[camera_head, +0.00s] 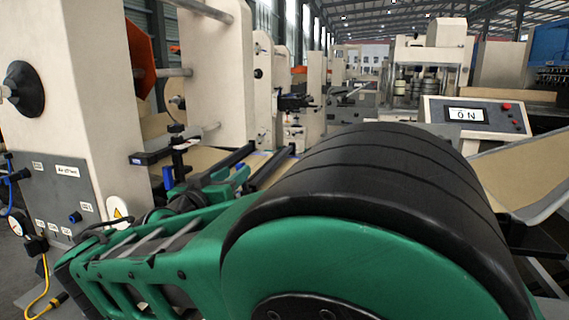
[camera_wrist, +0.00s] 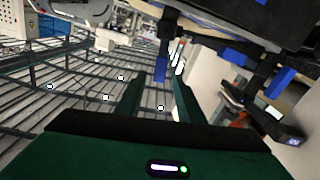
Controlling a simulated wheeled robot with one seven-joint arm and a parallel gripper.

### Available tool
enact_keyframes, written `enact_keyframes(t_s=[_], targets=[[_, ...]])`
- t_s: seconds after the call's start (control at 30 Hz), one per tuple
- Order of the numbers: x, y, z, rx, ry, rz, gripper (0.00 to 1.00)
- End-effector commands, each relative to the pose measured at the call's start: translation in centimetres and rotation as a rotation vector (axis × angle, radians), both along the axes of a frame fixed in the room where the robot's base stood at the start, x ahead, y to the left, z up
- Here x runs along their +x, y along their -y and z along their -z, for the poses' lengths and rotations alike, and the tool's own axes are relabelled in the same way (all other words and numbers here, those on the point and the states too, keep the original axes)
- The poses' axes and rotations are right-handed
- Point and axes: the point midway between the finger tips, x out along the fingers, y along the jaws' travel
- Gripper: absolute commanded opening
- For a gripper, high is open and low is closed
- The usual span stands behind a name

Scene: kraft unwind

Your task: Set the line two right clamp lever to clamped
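My gripper (camera_wrist: 155,80) is open in the wrist view, its two green fingers apart. A dark upright bar with a blue end (camera_wrist: 161,69) shows between or just beyond the fingertips; I cannot tell whether they touch it. More dark clamp parts with blue pieces (camera_wrist: 235,57) are to the right of the fingers. In the head view, a black clamp part with a blue piece (camera_head: 168,178) stands beside the cream machine frame. I cannot tell which part is the line two right lever, nor its setting. My green and black arm hides much of this area.
A cream machine column (camera_head: 105,90) with a grey port panel (camera_head: 58,190) stands at the left. A control panel with a lit screen (camera_head: 466,115) and brown sheet material (camera_head: 525,170) are at the right. Dark rails (camera_head: 270,168) lie beyond my arm.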

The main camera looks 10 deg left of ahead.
Motion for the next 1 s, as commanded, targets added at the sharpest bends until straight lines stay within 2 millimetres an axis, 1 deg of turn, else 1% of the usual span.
enact_keyframes(t_s=[0.03, 0.1, 0.3, 0.5, 0.67, 0.93, 0.97, 1.0], targets=[[1.0, 0.2, 0.0, 0.0, 0.001, 0.003, 0.34], [2.3, 0.3, 0.0, 0.0, 0.001, 0.003, 0.34], [5.7, 0.5, 0.0, 0.0, -0.001, 0.002, 0.34], [8.0, 0.7, 0.0, 0.0, 0.0, 0.002, 0.34], [8.7, 0.7, 0.0, -0.001, 0.0, 0.0, 0.34], [8.8, 0.7, 0.0, 0.0, 0.0, 0.0, 0.34], [8.8, 0.7, 0.0, -0.001, 0.0, 0.0, 0.27], [8.8, 0.7, 0.0, 0.0, -0.001, 0.0, 0.18]])
